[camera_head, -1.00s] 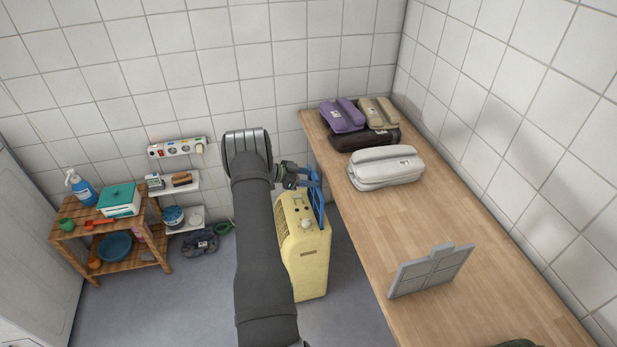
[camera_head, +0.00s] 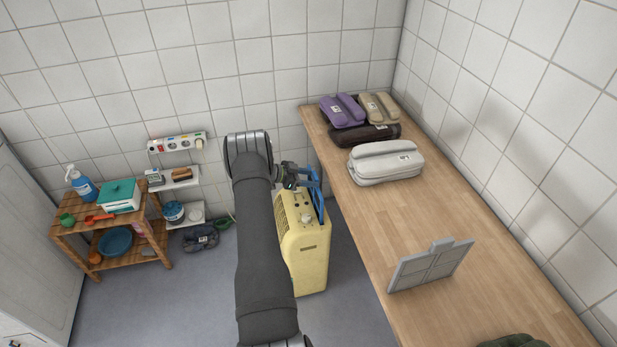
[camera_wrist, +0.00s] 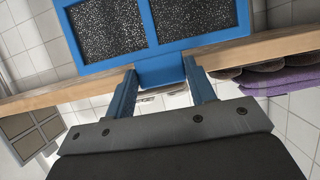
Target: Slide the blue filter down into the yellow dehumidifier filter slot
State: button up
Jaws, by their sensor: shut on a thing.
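The blue filter (camera_head: 317,182) is upright at the top right of the yellow dehumidifier (camera_head: 304,256). Its upper part stands above the housing. Its lower part drops out of sight at the dark slot on the right of the top, and how deep it sits I cannot tell. In the wrist view the blue filter (camera_wrist: 145,20) shows a blue frame with dark speckled mesh panels. My gripper (camera_wrist: 161,76) is shut on the filter's edge tab. In the head view my gripper (camera_head: 301,173) is small and partly hidden by my arm.
A wooden counter (camera_head: 420,230) runs close along the right of the dehumidifier. It bears a grey framed panel (camera_head: 430,266), a pale pouch (camera_head: 385,165) and a purple pouch (camera_head: 342,111). A wooden shelf (camera_head: 75,228) stands at the far left.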

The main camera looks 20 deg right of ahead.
aim_at(313, 202)
jog(key=shift+f, duration=6.7)
jog(key=o, duration=1.3)
jog(key=shift+c, duration=0.2)
jog(key=v, duration=1.7)
jog(key=shift+a+r, duration=0.2)
